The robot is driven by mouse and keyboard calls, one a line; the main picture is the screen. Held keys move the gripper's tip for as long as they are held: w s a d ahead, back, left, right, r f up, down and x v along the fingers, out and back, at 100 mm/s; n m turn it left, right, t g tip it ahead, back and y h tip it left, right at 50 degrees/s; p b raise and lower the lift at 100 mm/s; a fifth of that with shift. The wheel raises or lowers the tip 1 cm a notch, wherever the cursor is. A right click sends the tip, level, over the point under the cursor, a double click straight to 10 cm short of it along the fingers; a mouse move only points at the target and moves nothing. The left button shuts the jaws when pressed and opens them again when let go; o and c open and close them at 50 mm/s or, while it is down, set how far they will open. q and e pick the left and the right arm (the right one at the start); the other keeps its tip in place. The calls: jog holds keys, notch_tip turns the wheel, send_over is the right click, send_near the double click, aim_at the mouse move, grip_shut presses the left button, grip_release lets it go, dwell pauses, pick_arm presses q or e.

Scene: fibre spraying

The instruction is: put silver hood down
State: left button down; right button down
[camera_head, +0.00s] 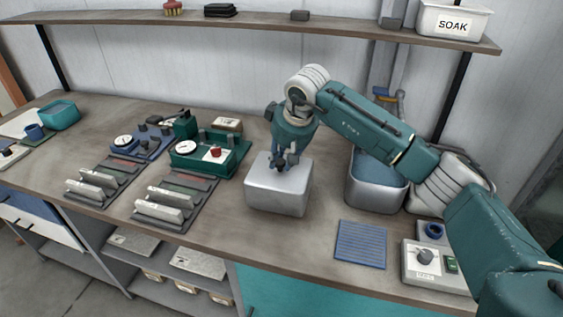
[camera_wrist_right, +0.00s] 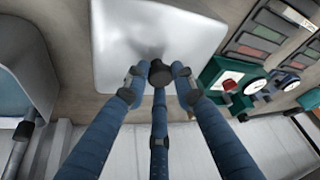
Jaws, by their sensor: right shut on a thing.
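The silver hood (camera_head: 278,192) is a box-like metal cover with rounded edges, at the middle of the bench in the head view. It appears upright and at or very close to the bench top; I cannot tell whether it touches. My right gripper (camera_head: 287,162) is above it, fingers pointing down and shut at the hood's top. In the right wrist view, the three blue fingers of the gripper (camera_wrist_right: 160,75) close around a dark knob on the pale hood (camera_wrist_right: 140,40). My left gripper is not in view.
A green device (camera_head: 238,160) with dials stands left of the hood. A metal tub (camera_head: 375,188) with blue contents stands to the right, behind a blue ribbed mat (camera_head: 361,244). A grey control box (camera_head: 430,262) is at the front right. A shelf (camera_head: 350,27) runs above the bench.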

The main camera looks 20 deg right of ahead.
jog(key=shift+f, duration=0.95)
jog(key=c, duration=1.4)
grip_release()
jog(key=shift+c, duration=0.2)
jog(key=shift+r, duration=0.15)
jog(key=shift+s+r, duration=0.1)
jog(key=shift+r, duration=0.2)
jog(key=a+b+v, duration=0.1)
jog(key=b+v, duration=0.1)
jog(key=v, duration=0.9)
jog(key=shift+d+b, duration=0.35)
jog(key=shift+d, duration=0.15)
jog(key=shift+s, duration=0.1)
